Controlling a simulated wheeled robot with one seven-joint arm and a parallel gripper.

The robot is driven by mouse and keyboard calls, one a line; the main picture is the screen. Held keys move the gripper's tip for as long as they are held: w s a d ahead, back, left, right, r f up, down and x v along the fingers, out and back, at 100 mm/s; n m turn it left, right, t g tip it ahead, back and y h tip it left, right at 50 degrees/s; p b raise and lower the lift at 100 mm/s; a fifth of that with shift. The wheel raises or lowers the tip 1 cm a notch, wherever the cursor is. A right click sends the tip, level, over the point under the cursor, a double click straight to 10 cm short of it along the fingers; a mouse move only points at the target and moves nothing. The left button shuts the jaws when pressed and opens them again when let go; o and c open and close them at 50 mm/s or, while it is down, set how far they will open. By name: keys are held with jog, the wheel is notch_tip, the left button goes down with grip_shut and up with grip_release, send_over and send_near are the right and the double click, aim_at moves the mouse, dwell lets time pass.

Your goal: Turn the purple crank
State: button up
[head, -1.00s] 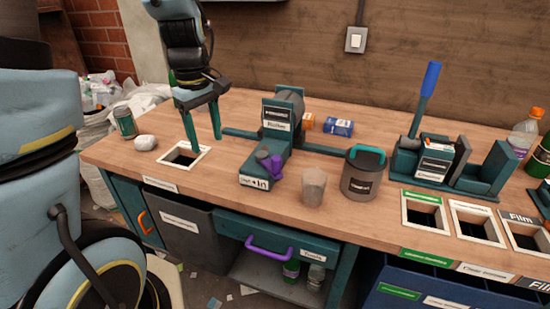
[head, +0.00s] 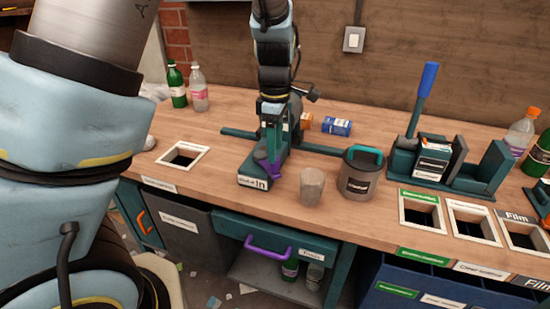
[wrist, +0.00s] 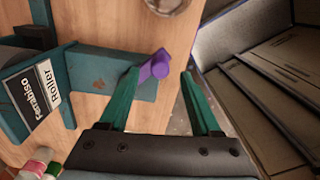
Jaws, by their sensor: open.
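The purple crank (head: 273,169) is on the front part of the teal roller machine (head: 252,181), on the workbench. My gripper (head: 271,150) points down right over the crank and hides part of it and of the machine. In the wrist view the crank (wrist: 157,66) shows between the tips of my open teal fingers (wrist: 159,73), nearer the left finger. I cannot tell whether either finger touches it. The machine's labelled body (wrist: 33,90) is at the left of the wrist view.
A clear cup (head: 312,187) and a dark lidded pot (head: 360,175) stand just right of the machine. A framed bench opening (head: 183,157) lies to its left. Bottles (head: 176,85) stand at the back left. A blue-handled press (head: 427,90) stands at the right.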

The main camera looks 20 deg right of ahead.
aim_at(267, 159)
jog(key=shift+f, duration=2.25)
grip_shut()
